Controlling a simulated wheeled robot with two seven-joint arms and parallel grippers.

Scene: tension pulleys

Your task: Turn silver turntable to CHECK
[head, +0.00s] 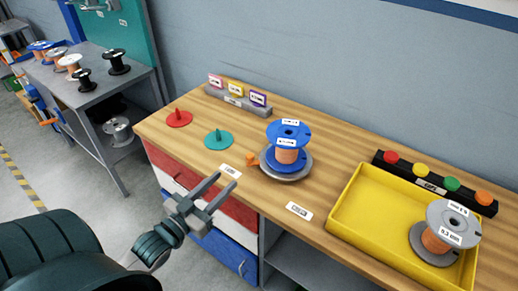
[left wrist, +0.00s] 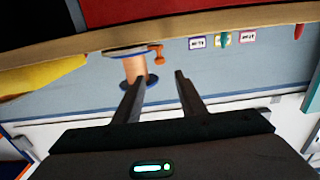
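The silver turntable (head: 291,176) is a round plate on the wooden bench, bearing a blue-flanged spool of copper wire (head: 287,155). Its orange handle (head: 252,158) sticks out at the left, on the side of a white label (head: 230,171). Another white label (head: 299,210) lies in front of the turntable near the bench edge; both texts are too small to read surely. My left gripper (head: 226,181) is open and empty at the bench's front edge, apart from the handle. The left wrist view shows, upside down, the turntable (left wrist: 128,52) and handle (left wrist: 156,55) beyond the open fingers (left wrist: 153,84). My right gripper is out of view.
A red disc (head: 179,119) and a teal disc (head: 218,140) with upright pegs lie left of the turntable. A yellow tray (head: 375,215) with a grey-flanged spool (head: 450,225) stands right. A grey block with coloured tags (head: 238,101) and a dark button strip (head: 433,182) stand behind.

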